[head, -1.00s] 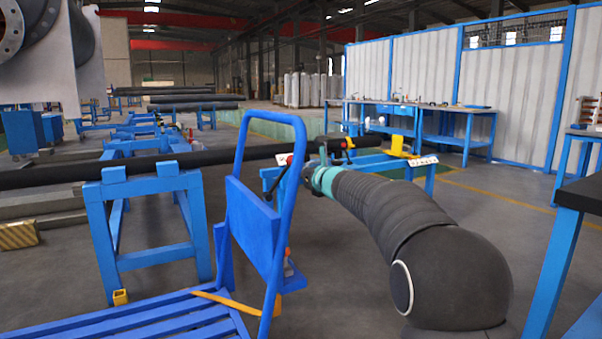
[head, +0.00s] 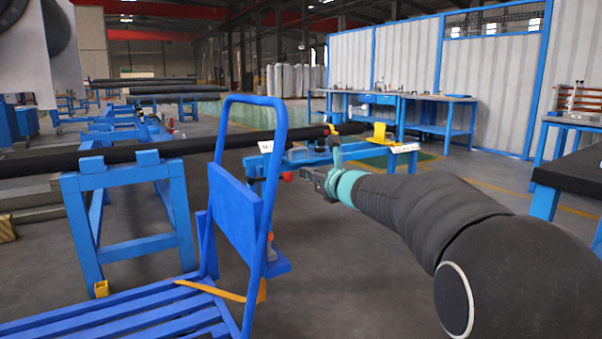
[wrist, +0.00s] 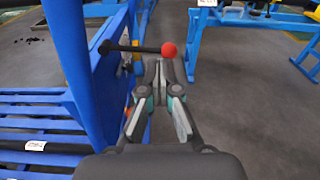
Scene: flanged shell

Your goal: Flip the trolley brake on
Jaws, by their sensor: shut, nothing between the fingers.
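The blue trolley (head: 130,313) stands at the lower left in the head view, with a slatted bed and an upright looped handle. Its brake lever is a black rod (wrist: 137,49) with a red ball knob (wrist: 168,49), lying roughly level across the wrist view from a pivot by the blue panel. The red knob also shows small in the head view (head: 287,176). My gripper (wrist: 160,66) is shut and empty, its fingertips just below the knob end of the rod in the wrist view. I cannot tell whether they touch it. In the head view my gripper (head: 308,178) is just right of the knob.
The trolley's upright handle (head: 277,150) stands close to the left of my gripper. A blue stand (head: 310,156) bearing a long black pipe (head: 220,144) is behind it. A dark-topped bench (head: 570,175) is at right. Floor beneath my arm is clear.

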